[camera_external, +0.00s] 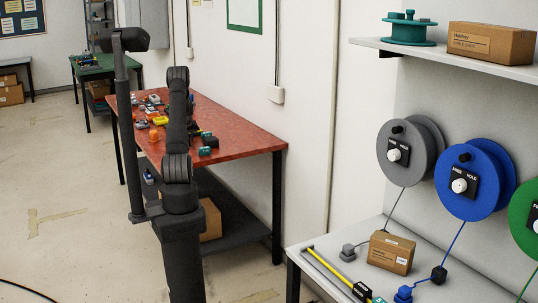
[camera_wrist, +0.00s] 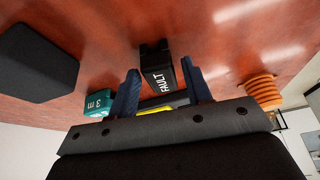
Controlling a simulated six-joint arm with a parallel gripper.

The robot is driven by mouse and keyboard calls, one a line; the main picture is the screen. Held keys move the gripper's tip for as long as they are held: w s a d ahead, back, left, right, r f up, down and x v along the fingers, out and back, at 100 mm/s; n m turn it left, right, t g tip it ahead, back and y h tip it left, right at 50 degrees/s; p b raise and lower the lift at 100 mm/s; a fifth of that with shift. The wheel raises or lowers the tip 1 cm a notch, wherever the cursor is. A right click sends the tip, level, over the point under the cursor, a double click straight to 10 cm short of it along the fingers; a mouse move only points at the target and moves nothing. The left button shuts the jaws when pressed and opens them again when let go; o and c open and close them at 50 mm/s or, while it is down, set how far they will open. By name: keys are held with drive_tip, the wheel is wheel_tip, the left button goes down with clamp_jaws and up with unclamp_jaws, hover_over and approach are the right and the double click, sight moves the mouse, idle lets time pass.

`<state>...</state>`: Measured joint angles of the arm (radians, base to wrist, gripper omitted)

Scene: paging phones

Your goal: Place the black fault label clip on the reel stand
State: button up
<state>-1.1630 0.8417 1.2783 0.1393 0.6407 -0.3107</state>
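The black fault label clip (camera_wrist: 157,68), with white FAULT lettering, shows in the wrist view over the red tabletop. My gripper (camera_wrist: 160,66) has its two dark blue fingers apart, one on each side of the clip, with a narrow gap visible on both sides. I cannot tell how deep the clip sits between them. In the external view my arm reaches over the red table (camera_external: 235,137) and hides the gripper. Grey (camera_external: 388,165), blue (camera_external: 470,200) and green (camera_external: 523,192) reels with white knobs stand at the right; no separate reel stand is distinguishable.
Near the clip are a teal "3 m" block (camera_wrist: 98,105), a yellow item (camera_wrist: 155,109), an orange ribbed cylinder (camera_wrist: 262,90) and a large dark block (camera_wrist: 38,62). The right bench holds a cardboard box (camera_external: 391,252) and a yellow strip (camera_external: 328,268). A shelf (camera_external: 470,66) overhangs the reels.

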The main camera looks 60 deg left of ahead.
drive_tip(key=c, duration=0.8)
drive_tip(key=shift+c, duration=0.2)
drive_tip(key=shift+r, duration=0.15)
drive_tip(key=shift+r, duration=0.65)
wheel_tip(320, 180, up, 3)
drive_tip(key=shift+f, duration=0.1)
drive_tip(key=w+d+r, duration=0.6)
drive_tip(key=d, duration=0.3)
drive_tip(key=shift+w+d+r, duration=0.25)
drive_tip(key=shift+w+r, duration=0.1)
drive_tip(key=shift+w, duration=0.05)
